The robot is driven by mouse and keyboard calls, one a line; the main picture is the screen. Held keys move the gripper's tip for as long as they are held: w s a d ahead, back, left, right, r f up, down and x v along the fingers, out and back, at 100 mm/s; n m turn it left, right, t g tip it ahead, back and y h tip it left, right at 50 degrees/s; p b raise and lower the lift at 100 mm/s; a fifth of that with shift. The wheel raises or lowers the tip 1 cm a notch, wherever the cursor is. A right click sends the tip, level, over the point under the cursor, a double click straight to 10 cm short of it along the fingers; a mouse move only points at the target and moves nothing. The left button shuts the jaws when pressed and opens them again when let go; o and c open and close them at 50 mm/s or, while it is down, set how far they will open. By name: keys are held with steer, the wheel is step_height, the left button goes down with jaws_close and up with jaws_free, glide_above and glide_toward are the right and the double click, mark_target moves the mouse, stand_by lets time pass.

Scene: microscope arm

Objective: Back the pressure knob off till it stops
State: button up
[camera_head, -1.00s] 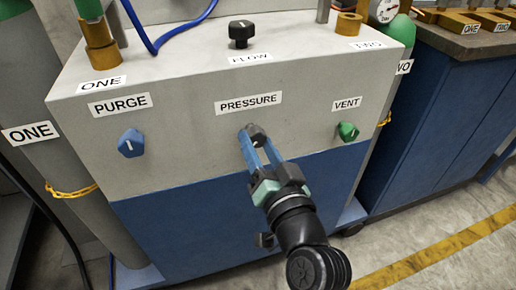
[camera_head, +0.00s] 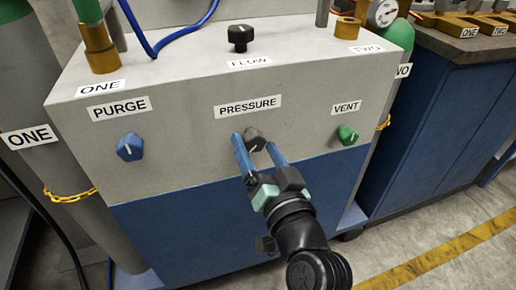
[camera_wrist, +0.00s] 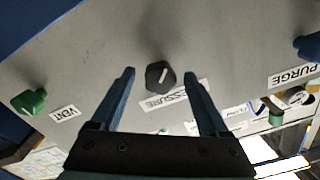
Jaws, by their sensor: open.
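The pressure knob (camera_head: 254,140) is dark grey with a pale pointer line. It sits on the grey front panel under the PRESSURE label (camera_head: 248,106). My gripper (camera_head: 257,142) is open in front of the panel, its two blue fingers spread to either side of the knob in the head view. In the wrist view the knob (camera_wrist: 157,76) appears between and just beyond the open fingertips (camera_wrist: 159,72), with clear space on both sides. The fingers do not appear to touch it.
The blue purge knob (camera_head: 130,147) is to the left and the green vent knob (camera_head: 347,135) to the right on the same panel. A black flow knob (camera_head: 241,35) stands on top. Blue tubing (camera_head: 160,42) and brass fittings (camera_head: 98,50) are at the upper left.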

steer(key=shift+s, duration=0.1)
steer(key=p+v, duration=0.1)
steer(key=v, duration=1.1)
steer(key=shift+s, duration=0.4)
steer(key=shift+d, duration=0.15)
